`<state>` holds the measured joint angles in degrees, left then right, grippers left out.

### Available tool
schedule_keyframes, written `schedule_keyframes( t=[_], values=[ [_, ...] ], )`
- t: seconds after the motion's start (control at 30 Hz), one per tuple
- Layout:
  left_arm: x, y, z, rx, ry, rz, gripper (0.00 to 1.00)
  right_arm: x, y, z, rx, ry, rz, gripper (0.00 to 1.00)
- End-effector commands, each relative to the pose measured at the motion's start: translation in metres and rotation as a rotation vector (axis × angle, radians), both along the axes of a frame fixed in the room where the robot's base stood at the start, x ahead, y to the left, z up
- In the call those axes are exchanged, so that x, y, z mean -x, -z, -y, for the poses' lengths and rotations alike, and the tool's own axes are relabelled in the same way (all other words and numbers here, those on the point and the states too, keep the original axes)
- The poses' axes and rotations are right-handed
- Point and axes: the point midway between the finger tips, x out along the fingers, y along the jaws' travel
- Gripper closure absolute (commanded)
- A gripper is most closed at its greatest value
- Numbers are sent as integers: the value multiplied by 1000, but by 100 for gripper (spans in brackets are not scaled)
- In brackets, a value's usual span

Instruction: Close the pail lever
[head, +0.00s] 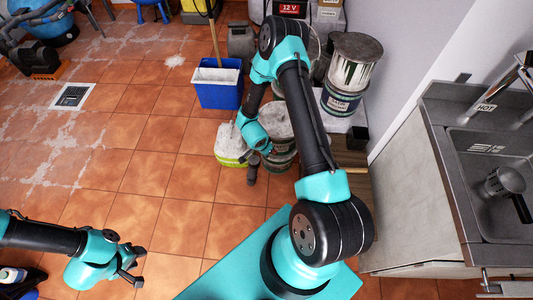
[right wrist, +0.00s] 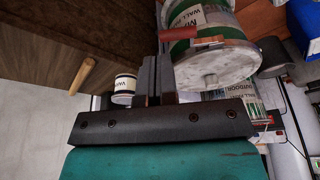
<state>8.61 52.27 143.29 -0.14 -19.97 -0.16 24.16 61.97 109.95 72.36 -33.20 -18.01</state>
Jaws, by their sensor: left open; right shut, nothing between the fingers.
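The pail (right wrist: 217,65), with a speckled grey end, a green band and a white label, is at the upper middle of the right wrist view. A red lever (right wrist: 190,32) sticks out at its rim. In the head view, stacked tins (head: 277,120) stand beside my right forearm, which partly hides them; I cannot make out the lever there. My right gripper (right wrist: 158,78) is shut and empty, its fingers close beside the pail near the lever; contact is unclear. It also shows in the head view (head: 252,170). My left gripper (head: 136,265) is open and empty over the floor, lower left.
A smaller white-labelled tin (right wrist: 124,88) is left of the right fingers. In the head view, a blue bucket (head: 218,85), a white-and-green container (head: 229,147) and a dripped tin (head: 352,62) stand nearby. A sink counter (head: 450,160) bounds the right.

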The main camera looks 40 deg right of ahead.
Motion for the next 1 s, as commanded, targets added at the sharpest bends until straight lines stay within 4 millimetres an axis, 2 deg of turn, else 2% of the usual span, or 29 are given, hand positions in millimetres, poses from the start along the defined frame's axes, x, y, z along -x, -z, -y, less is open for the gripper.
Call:
schedule_keyframes(
  t=[0.13, 0.43, 0.67, 1.0],
  values=[
    [0, 0, 0, 0, 0, 0, 57, 1, -9, -3, 0, 0, -1, 100],
    [0, 0, 0, 0, 0, 0, 57, 1, -10, -3, 0, 0, -1, 100],
    [0, 0, 0, 0, 0, 0, 57, -18, -10, -18, 0, -1, 1, 100],
    [0, 0, 0, 0, 0, 0, 57, -18, -8, -17, 0, 0, -1, 100]
  ],
)
